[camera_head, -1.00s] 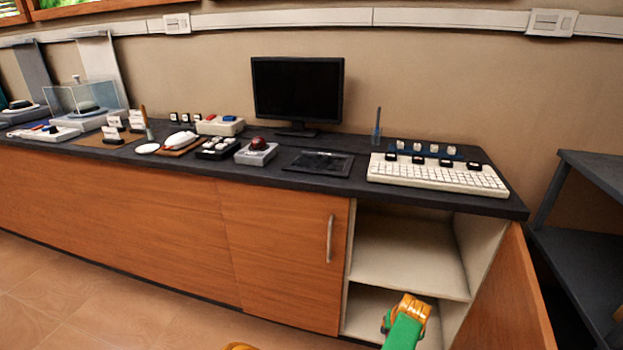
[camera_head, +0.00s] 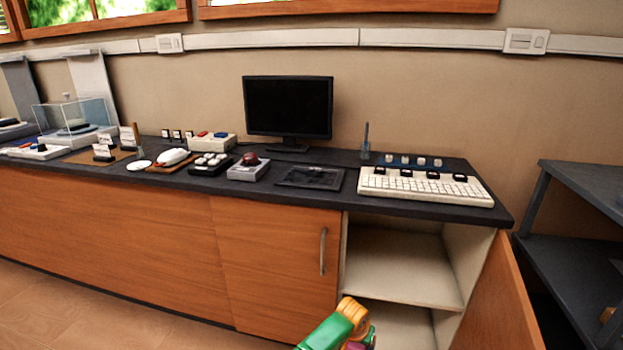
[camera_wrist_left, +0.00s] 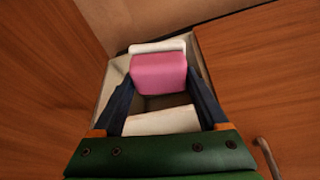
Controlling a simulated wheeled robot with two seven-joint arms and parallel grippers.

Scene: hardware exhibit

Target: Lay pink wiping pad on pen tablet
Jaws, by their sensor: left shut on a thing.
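The pink wiping pad (camera_wrist_left: 160,73) is a rounded pink block between the dark fingers of my left gripper (camera_wrist_left: 160,88) in the left wrist view. The gripper is shut on it. In the head view my left gripper (camera_head: 360,338) is at the bottom, in front of the open cabinet and below the counter top; only a sliver of pink shows there. The pen tablet (camera_head: 290,180) is a flat dark slab on the counter, between the red trackball device and the white keyboard. A small dark item appears to lie on it. My right gripper is not in view.
The white keyboard (camera_head: 420,187) stands right of the tablet, the trackball device (camera_head: 248,170) left, the monitor (camera_head: 288,107) behind. The counter (camera_head: 345,203) overhangs an open cabinet with a shelf (camera_head: 400,275) and an open door (camera_head: 500,300). A dark rack (camera_head: 570,245) stands at right.

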